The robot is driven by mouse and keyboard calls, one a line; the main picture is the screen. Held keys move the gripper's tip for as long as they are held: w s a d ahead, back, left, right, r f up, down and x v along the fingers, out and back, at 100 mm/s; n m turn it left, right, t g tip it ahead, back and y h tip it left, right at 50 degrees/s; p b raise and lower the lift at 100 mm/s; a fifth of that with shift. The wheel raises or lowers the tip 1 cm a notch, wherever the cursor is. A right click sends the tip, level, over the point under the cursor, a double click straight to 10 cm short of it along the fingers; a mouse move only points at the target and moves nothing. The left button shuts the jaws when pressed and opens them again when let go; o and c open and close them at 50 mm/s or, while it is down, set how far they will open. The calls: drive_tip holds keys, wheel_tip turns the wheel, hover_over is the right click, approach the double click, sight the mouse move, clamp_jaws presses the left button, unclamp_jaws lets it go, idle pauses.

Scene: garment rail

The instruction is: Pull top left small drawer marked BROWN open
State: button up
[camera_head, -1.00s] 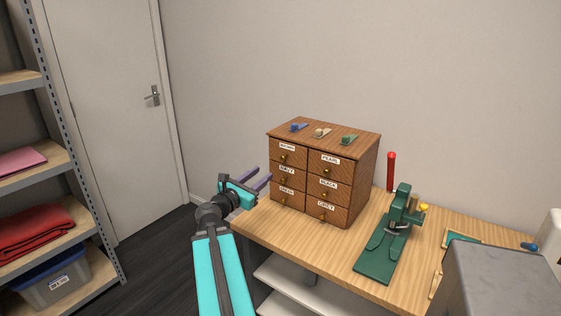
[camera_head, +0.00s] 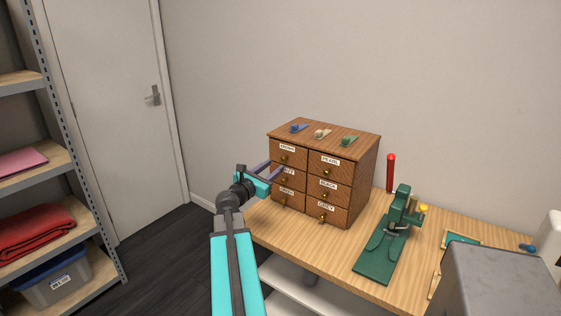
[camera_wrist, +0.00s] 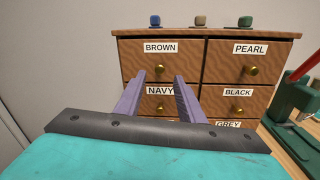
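A brown wooden drawer cabinet (camera_head: 364,178) stands on the workbench, with two columns of small labelled drawers. The BROWN drawer (camera_head: 288,150) is the top left one and is shut. The fingers partly cover the NAVY drawer's front. Whether they touch the cabinet I cannot tell.
Three small coloured items lie on the cabinet top, one of them blue (camera_head: 297,128). A green press (camera_head: 383,246) and a red cylinder (camera_head: 391,172) stand to the cabinet's right. A grey block (camera_head: 500,283) is at front right. Shelves stand at left.

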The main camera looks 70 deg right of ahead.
sight(283, 160)
drive_tip(key=shift+s+d+p, duration=0.15)
drive_tip(key=shift+s+d, duration=0.05)
drive_tip(key=shift+d, duration=0.8)
drive_tip(key=shift+s+d+p, duration=0.15)
drive_tip(key=shift+d, duration=0.85)
drive_tip(key=shift+s+d+p, duration=0.15)
drive_tip(key=shift+s+d, duration=0.05)
drive_tip(key=shift+d, duration=0.8)
clamp_jaws()
